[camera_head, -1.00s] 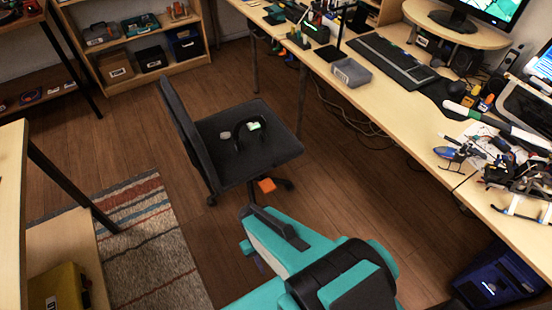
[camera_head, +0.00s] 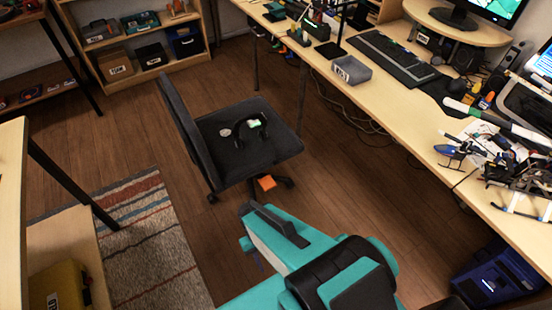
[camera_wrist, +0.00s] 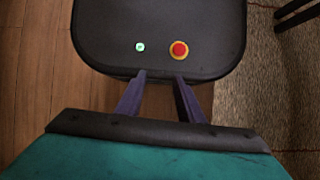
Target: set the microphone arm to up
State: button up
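A dark headset (camera_head: 240,140) lies on the seat of the black chair (camera_head: 275,150) in the head view, with a green-lit patch and a pale round disc beside each other. Its microphone arm cannot be made out against the dark seat. In the wrist view the seat (camera_wrist: 160,20) shows a small green light (camera_wrist: 140,47) and a red disc with a yellow rim (camera_wrist: 179,50); the headset's outline is lost there. My gripper (camera_wrist: 161,76) is open and empty, its two dark purple fingers apart near the seat's edge. In the head view my arm mostly hides it.
A striped rug (camera_head: 150,240) and a wooden shelf lie left. Wooden floor is open around the chair.

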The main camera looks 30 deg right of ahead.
jog(key=w+d+r+m+t, duration=0.1)
jog(key=w+m, duration=0.1)
jog(key=w, duration=0.7)
notch_tip(320, 180, up, 23)
jog(key=m+t+p, duration=0.5)
send_over(275, 161)
jog(key=d, duration=0.1)
jog(key=shift+s+d+f+y, duration=0.1)
jog(key=shift+s+d+y, duration=0.1)
jog(key=shift+s+y, duration=0.25)
jog(key=shift+f, duration=0.2)
jog(key=shift+w+a+f+p, duration=0.2)
jog(key=shift+f+p, duration=0.15)
jog(key=shift+f, duration=1.9)
jog(key=shift+w+a+f+p, duration=0.15)
jog(key=shift+f+p, duration=0.25)
jog(key=shift+f, duration=1.8)
jog(key=shift+w+a+f+p, duration=0.1)
jog(key=shift+a+f+p, duration=0.2)
jog(key=shift+f, duration=1.95)
jog(key=shift+d, duration=0.1)
grip_shut()
